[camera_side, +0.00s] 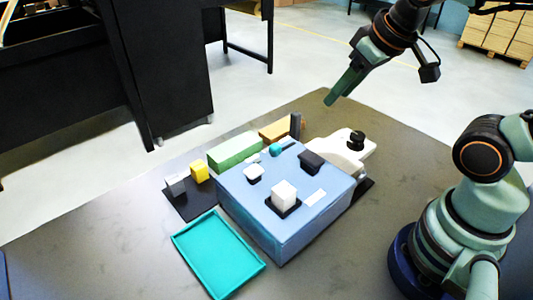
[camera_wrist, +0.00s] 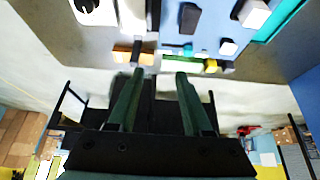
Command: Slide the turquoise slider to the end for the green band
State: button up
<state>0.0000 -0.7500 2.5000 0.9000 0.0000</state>
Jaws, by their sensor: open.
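The turquoise slider (camera_side: 276,149) is a small knob near the far edge of the top of a blue box (camera_side: 250,196). In the wrist view a small turquoise spot, likely the slider (camera_wrist: 188,47), shows at the box edge. I cannot clearly make out a green band or the slider's track ends. My gripper (camera_side: 329,99) is high above and beyond the box in the side view, apart from the slider. Its two green fingers are open and empty in the wrist view (camera_wrist: 160,75).
The box top also bears a white block (camera_side: 284,193), a black knob (camera_side: 311,161) and a white knob (camera_side: 254,172). Beside it are a green block (camera_side: 235,150), an orange block (camera_side: 275,131), a yellow block (camera_side: 199,171), a turquoise tray (camera_side: 218,254) and a white joystick unit (camera_side: 340,155).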

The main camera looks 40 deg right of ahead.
jog(key=shift+o, duration=0.3)
jog(key=shift+o, duration=0.5)
jog(key=g, duration=0.6)
send_over(276, 145)
notch_tip(276, 145, down, 2)
jog(key=f, duration=0.1)
notch_tip(276, 145, down, 12)
jog(key=shift+a+r, duration=0.1)
jog(key=shift+r, duration=0.05)
grip_shut()
jog(key=shift+r, duration=0.1)
dwell(0.6)
